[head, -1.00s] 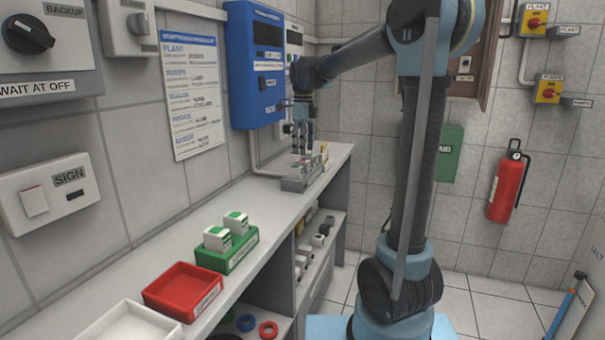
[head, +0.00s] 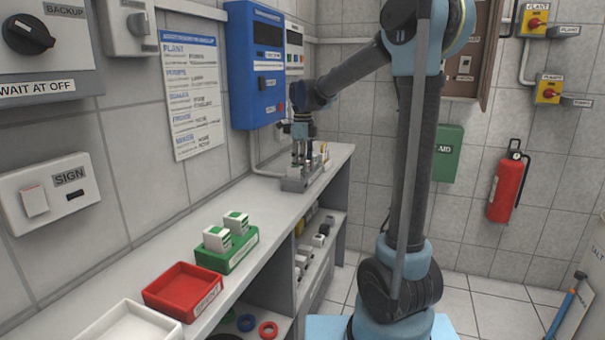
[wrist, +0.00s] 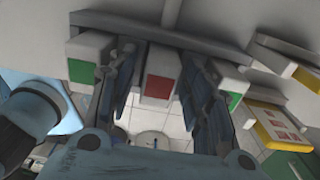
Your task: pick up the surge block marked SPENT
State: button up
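A block with a red face (wrist: 160,87) stands in the middle of a row in the wrist view. Its marking is not legible, so I cannot read SPENT on it. White blocks with green faces stand on its left (wrist: 88,62) and right (wrist: 228,90). A grey rack (head: 294,185) holds the row at the far end of the shelf top. My gripper (head: 301,161) points down over the rack, its fingers among the blocks. In the wrist view my gripper (wrist: 162,88) is open, one finger on each side of the red-faced block. A narrow gap shows at the left finger.
Two white blocks with green tops (head: 226,230) sit in a green tray (head: 243,254). An empty red tray (head: 183,291) and a white tray (head: 128,325) are nearer. A blue wall box (head: 255,70) hangs close behind my gripper. The counter between is clear.

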grip_shut()
jog(key=shift+r, duration=0.1)
